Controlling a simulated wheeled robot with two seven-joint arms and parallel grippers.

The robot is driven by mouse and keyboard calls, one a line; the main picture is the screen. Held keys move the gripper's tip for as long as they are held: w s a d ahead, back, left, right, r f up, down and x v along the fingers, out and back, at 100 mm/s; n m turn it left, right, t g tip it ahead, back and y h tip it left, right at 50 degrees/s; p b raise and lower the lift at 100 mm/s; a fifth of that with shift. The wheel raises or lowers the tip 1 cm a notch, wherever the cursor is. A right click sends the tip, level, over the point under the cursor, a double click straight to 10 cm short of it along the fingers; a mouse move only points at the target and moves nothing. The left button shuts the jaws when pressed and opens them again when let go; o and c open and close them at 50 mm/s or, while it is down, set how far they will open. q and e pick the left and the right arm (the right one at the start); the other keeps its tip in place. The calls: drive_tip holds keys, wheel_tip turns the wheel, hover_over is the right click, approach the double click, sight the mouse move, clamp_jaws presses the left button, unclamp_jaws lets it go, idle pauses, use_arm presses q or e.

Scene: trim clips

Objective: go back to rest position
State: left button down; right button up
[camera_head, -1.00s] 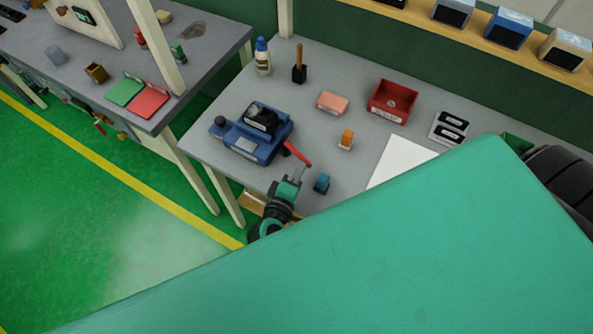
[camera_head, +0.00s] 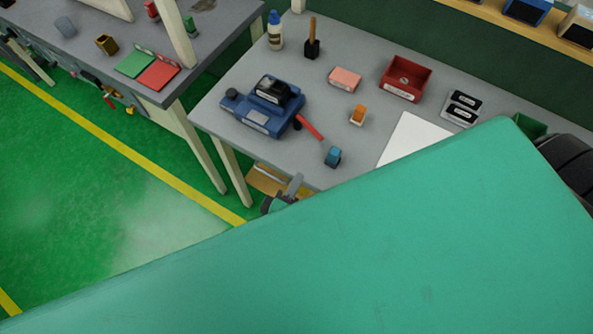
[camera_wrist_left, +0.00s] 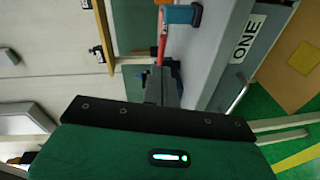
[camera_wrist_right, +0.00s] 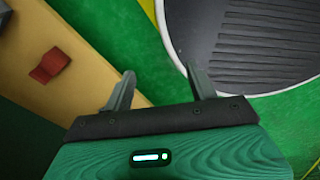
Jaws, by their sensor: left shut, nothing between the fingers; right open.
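My left gripper (camera_head: 294,187) shows just off the front edge of the grey workbench (camera_head: 225,112), mostly hidden behind a large green part of my own body. In the left wrist view its fingers (camera_wrist_left: 162,88) are together and empty. The blue fixture (camera_head: 264,108) with a red lever (camera_head: 309,127) stands at the bench's left end, apart from the gripper. My right gripper is out of the head view. In the right wrist view it (camera_wrist_right: 161,75) is open and empty, above the green floor.
On the bench are a small blue block (camera_head: 333,157), an orange-and-white piece (camera_head: 357,115), a pink block (camera_head: 345,79) and a red bin (camera_head: 405,79). A ribbed dark disc (camera_wrist_right: 255,45) and a tan surface with a red piece (camera_wrist_right: 50,65) lie beyond the right gripper.

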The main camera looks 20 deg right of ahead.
use_arm(q)
drive_tip(key=shift+s, duration=0.15)
use_arm(e)
drive_tip(key=shift+a+f, duration=0.1)
drive_tip(key=shift+a, duration=0.75)
drive_tip(key=shift+d, duration=0.1)
use_arm(q)
drive_tip(key=s+a+f+m+g+y, duration=0.2)
drive_tip(key=a+f, duration=0.4)
drive_tip(key=f, duration=0.6)
drive_tip(key=s+a+f+m+g+y, duration=0.1)
drive_tip(key=s+a+f+y, duration=0.3)
drive_tip(key=f, duration=0.8)
drive_tip(key=a+f+m+g+y, duration=0.1)
drive_tip(key=a+f+m+g, duration=0.1)
drive_tip(key=a+f, duration=0.7)
drive_tip(key=s+a+f+m+g+y, duration=0.4)
drive_tip(key=s+a+f+g+y, duration=0.1)
drive_tip(key=s+a+f, duration=1.4)
drive_tip(key=shift+s+a, duration=0.55)
drive_tip(key=shift+s, duration=0.25)
use_arm(e)
drive_tip(key=shift+d+f, duration=0.15)
drive_tip(key=shift+d, duration=0.05)
